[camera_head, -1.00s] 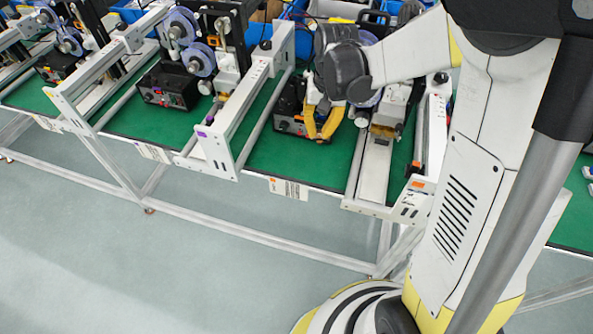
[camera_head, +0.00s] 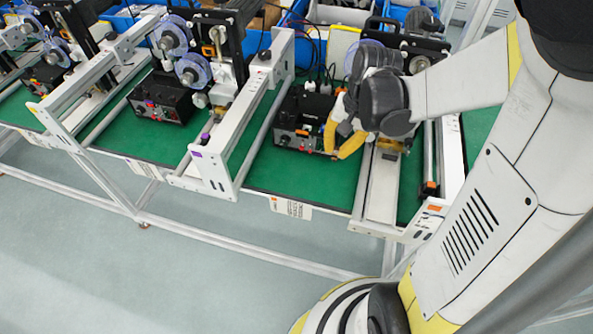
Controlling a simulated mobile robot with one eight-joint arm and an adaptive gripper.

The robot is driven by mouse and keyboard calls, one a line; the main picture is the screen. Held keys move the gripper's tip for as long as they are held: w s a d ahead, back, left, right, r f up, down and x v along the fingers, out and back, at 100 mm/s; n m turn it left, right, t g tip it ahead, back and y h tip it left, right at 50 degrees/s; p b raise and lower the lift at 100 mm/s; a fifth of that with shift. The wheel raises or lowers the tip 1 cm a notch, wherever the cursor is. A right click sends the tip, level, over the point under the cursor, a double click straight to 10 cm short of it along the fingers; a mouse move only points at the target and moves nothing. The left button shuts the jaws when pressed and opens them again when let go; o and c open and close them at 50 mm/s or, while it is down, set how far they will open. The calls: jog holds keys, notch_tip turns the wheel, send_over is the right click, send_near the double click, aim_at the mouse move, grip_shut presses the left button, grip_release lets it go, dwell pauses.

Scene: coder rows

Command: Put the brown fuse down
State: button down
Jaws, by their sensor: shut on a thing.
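My gripper (camera_head: 335,152) has yellow fingers and is at the front right corner of a black control box (camera_head: 300,122) on the green bench top. Its fingers point left and down, close to the box's front panel. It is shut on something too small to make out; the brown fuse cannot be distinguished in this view. The dark wrist of my arm hides the area just right of the box.
A white rail frame (camera_head: 240,125) stands left of the box, and another rail (camera_head: 380,190) stands right of it. Green bench surface (camera_head: 300,175) is clear in front of the box. Blue bins (camera_head: 340,14) and cables are behind. Another black box (camera_head: 160,100) stands further left.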

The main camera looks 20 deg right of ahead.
jog(key=w+a+f+b, duration=0.1)
jog(key=a+f, duration=0.1)
jog(key=a, duration=0.1)
jog(key=w+a+f+b, duration=0.1)
jog(key=w+a+f, duration=0.1)
jog(key=w+a+f+b, duration=0.1)
jog(key=w+a+f, duration=0.1)
jog(key=a, duration=0.1)
jog(key=shift+a, duration=0.3)
jog(key=shift+f+b, duration=1.1)
jog(key=shift+f, duration=0.9)
jog(key=shift+f, duration=0.15)
jog(key=c, duration=1.5)
grip_release()
jog(key=shift+c, duration=0.2)
